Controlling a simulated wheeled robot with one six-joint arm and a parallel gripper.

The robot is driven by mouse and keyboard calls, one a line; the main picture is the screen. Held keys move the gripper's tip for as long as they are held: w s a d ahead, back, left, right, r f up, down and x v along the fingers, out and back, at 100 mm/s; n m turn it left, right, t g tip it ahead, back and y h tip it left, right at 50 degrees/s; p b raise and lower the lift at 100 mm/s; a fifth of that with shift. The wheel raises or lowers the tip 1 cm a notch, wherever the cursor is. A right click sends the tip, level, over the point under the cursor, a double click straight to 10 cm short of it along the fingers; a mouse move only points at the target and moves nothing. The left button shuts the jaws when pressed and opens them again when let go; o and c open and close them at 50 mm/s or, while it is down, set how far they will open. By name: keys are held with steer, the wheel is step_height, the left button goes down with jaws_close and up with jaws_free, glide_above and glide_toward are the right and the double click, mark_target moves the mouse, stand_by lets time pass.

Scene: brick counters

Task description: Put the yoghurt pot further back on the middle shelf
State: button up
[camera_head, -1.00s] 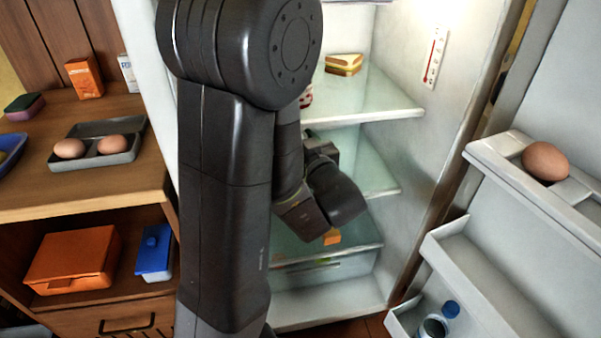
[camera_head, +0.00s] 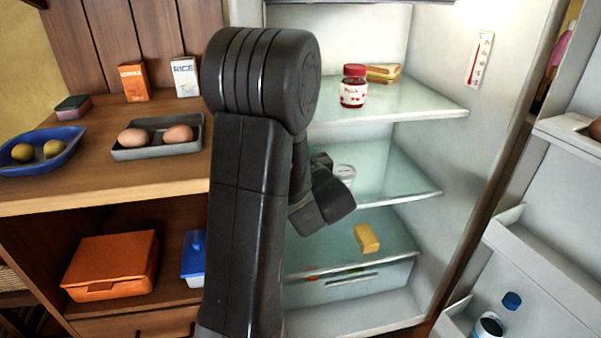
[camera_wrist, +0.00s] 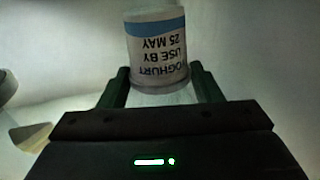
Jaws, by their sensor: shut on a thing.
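The yoghurt pot (camera_wrist: 158,50) is white with a blue band and its printed label reads upside down in the wrist view. My gripper (camera_wrist: 160,84) is shut on it, with a dark finger on each side. In the head view a white pot (camera_head: 345,173), which looks like the same one, shows at the middle shelf (camera_head: 395,185) of the open fridge. My arm partly covers it and the left part of that shelf. Most of my gripper is hidden there. I cannot tell whether the pot's base touches the shelf.
A red-lidded jar (camera_head: 353,88) and a sandwich (camera_head: 383,72) stand on the upper shelf. A yellow block (camera_head: 367,238) lies on the lower shelf. The fridge door (camera_head: 530,240) stands open at right. The middle shelf's right part is clear.

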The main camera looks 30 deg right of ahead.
steer(key=shift+f+b, duration=0.65)
steer(key=shift+f, duration=1.25)
steer(key=shift+f, duration=0.25)
steer(key=o, duration=1.1)
steer(key=shift+r, duration=0.1)
steer(key=shift+r, duration=0.15)
steer(key=s, duration=0.4)
steer(key=s+p, duration=0.1)
steer(key=s, duration=0.3)
steer(key=s+p, duration=0.1)
steer(key=s, duration=0.3)
steer(key=shift+a, duration=0.25)
